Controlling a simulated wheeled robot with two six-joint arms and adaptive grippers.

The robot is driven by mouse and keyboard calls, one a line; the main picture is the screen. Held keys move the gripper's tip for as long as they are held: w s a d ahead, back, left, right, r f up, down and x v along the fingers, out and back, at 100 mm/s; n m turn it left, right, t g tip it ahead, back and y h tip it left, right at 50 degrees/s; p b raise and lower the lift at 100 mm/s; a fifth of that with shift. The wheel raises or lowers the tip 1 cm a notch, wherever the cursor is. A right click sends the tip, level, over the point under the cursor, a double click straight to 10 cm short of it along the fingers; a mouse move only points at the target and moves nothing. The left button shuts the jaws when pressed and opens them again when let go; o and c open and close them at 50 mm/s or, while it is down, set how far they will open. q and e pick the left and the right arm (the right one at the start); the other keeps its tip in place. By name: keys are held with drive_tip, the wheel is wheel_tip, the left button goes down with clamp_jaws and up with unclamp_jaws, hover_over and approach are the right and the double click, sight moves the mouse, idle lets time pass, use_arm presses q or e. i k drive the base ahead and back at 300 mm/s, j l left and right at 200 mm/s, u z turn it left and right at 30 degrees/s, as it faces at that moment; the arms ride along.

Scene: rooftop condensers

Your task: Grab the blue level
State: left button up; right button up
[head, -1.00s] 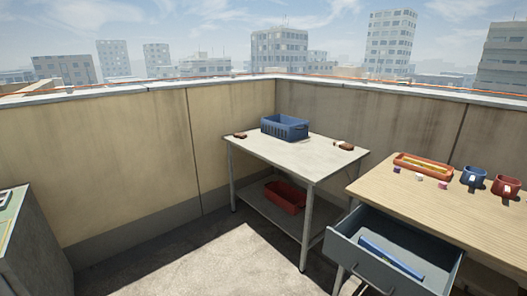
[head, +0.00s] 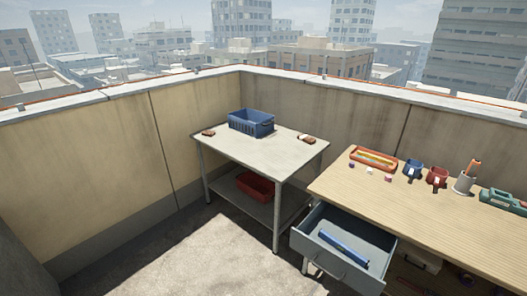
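The blue level (head: 343,247) is a long, slim blue bar. It lies flat inside the open grey drawer (head: 311,217), which is pulled out from under the wooden workbench (head: 440,213) at the right. The level runs slantwise along the drawer floor, and its whole length appears visible. Neither of my grippers is in the head view, so I cannot see whether they are open or shut.
A grey table (head: 263,149) in the corner bears a blue crate (head: 251,123); a red bin (head: 255,186) sits on its lower shelf. Open floor (head: 190,250) lies at front left.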

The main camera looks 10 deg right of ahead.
sight(351, 254)
drive_tip(key=z, duration=1.15)
